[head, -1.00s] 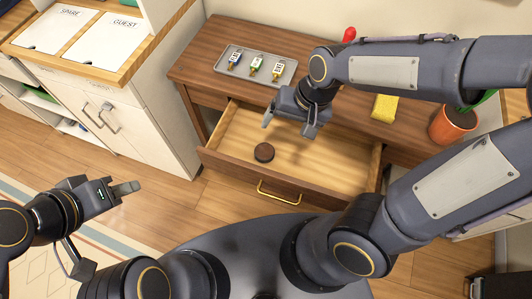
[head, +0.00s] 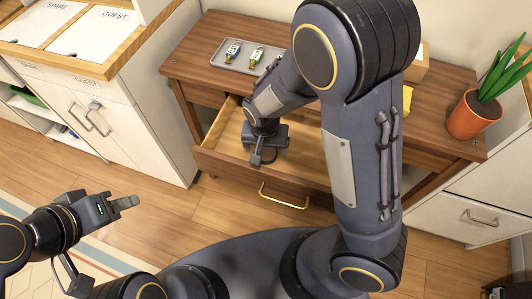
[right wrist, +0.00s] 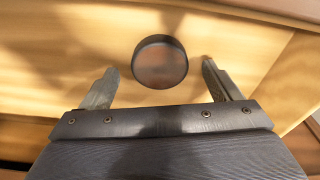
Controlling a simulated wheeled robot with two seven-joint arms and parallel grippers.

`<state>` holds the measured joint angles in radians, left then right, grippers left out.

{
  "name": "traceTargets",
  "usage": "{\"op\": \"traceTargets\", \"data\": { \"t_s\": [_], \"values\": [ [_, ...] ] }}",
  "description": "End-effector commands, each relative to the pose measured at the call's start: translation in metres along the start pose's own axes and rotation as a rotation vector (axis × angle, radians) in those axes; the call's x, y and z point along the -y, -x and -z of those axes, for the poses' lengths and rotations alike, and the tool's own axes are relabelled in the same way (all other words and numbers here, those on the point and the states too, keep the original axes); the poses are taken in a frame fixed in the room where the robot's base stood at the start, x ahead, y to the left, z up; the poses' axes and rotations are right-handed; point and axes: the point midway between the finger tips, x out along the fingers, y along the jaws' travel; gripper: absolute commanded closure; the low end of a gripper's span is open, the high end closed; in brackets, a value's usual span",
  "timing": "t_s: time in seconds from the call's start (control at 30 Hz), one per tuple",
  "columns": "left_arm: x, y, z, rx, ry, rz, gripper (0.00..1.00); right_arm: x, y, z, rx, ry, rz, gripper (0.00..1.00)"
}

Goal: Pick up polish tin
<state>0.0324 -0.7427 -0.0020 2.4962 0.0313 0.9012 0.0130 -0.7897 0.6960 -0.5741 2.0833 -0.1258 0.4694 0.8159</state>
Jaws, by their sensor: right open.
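The polish tin (right wrist: 160,62) is a small round brown tin with a dark rim. It lies on the wooden floor of the open drawer (head: 222,162). In the head view my right gripper and arm hide most or all of it. My right gripper (head: 269,157) is down inside the drawer. In the right wrist view its fingers (right wrist: 157,74) are spread wide and empty, with the tin ahead of and between the tips, apart from both. My left gripper (head: 124,203) is over the floor at the left, away from the drawer; whether its jaws are parted is unclear.
A grey tray (head: 218,57) with small tagged items stands on the desk (head: 188,60). A potted plant (head: 473,118) stands at the desk's right end. A wooden block (head: 416,69) is partly behind my right arm. Drawer walls surround my right gripper. A white cabinet (head: 140,125) stands left.

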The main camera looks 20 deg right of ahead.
Motion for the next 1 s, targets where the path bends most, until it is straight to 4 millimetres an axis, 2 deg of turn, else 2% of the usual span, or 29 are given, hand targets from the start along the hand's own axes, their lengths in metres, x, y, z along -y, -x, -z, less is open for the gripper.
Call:
{"op": "traceTargets", "data": {
  "t_s": [0.1,0.37,0.73,1.0],
  "values": [
    [0.0014,-0.0032,-0.0016,0.0,0.0,0.0,0.64,-0.0004,-0.0139,0.0002,0.0,-0.001,-0.001,0.16],
    [0.0013,-0.0029,-0.0015,0.0,0.0,0.0,0.64,0.0001,-0.0155,0.0006,-0.002,0.0,0.002,0.16],
    [0.0013,-0.0029,-0.0015,0.0,0.0,0.0,0.64,0.0,-0.0153,0.0005,-0.001,-0.001,0.001,0.63],
    [0.0012,-0.0026,-0.0014,0.0,0.0,0.0,0.64,0.0001,-0.0143,0.0007,-0.002,0.0,0.002,0.65]
  ]
}}
